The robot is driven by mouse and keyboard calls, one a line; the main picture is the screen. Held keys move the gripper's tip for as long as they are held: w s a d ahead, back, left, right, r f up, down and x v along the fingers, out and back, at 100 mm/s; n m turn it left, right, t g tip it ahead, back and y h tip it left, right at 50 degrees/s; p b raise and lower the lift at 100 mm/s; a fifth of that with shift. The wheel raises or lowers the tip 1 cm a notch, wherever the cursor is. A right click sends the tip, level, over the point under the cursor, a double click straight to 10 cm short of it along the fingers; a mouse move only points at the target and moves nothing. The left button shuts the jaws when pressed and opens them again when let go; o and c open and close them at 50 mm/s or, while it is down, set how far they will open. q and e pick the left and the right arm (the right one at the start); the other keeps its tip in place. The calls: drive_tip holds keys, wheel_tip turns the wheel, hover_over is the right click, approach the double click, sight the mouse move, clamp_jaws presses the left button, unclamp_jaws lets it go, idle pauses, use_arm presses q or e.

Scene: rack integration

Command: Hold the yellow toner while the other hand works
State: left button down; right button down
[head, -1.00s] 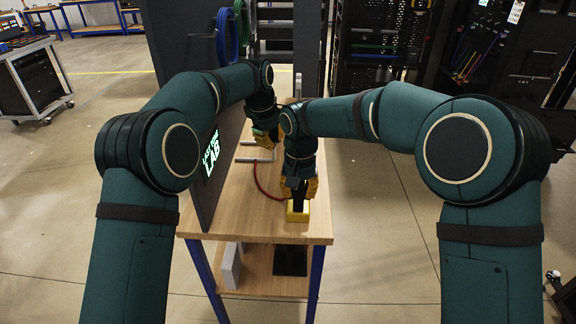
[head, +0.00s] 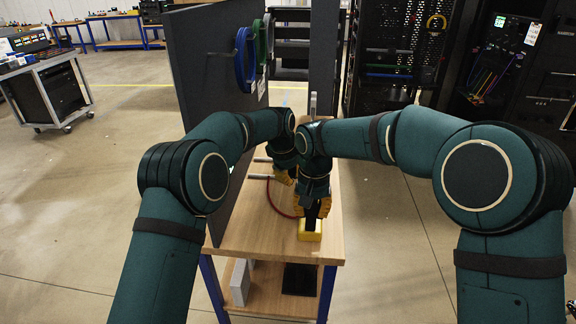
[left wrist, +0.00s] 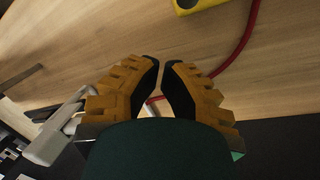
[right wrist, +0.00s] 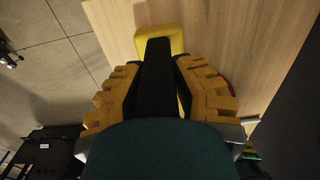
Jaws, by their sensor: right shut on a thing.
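The yellow toner (head: 310,231) stands near the front end of the wooden table, a yellow block with a black upper part. My right gripper (head: 317,208) is above it. In the right wrist view, my right gripper (right wrist: 158,70) is shut on the toner's black part (right wrist: 158,85), and the yellow body (right wrist: 176,38) shows beyond the fingertips. My left gripper (head: 285,177) is farther back over the table, apart from the toner. In the left wrist view its fingertips (left wrist: 161,64) are close together with a narrow gap and nothing clearly between them. The toner's edge (left wrist: 198,4) shows at the top there.
A red cable (head: 270,198) curves over the table (head: 245,235) beside the toner. A dark upright panel (head: 215,100) stands along the table's left side. Dark racks (head: 395,50) stand beyond, with open floor to the right.

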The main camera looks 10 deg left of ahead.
use_arm(q)
drive_tip(key=shift+x, duration=1.1)
drive_tip(key=shift+s+d+r, duration=0.2)
drive_tip(key=shift+s+d, duration=0.2)
drive_tip(key=shift+d, duration=0.2)
drive_tip(key=shift+s+d+r, duration=0.2)
drive_tip(key=shift+s+d, duration=0.25)
drive_tip(key=shift+d, duration=0.15)
drive_tip(key=shift+s+d+r, duration=0.1)
drive_tip(key=shift+s+d, duration=0.15)
drive_tip(key=shift+d, duration=0.1)
drive_tip(key=shift+d+r, duration=0.4)
drive_tip(key=shift+d, duration=0.1)
drive_tip(key=shift+r, duration=0.15)
drive_tip(key=shift+r, duration=0.65)
drive_tip(key=shift+a, duration=0.1)
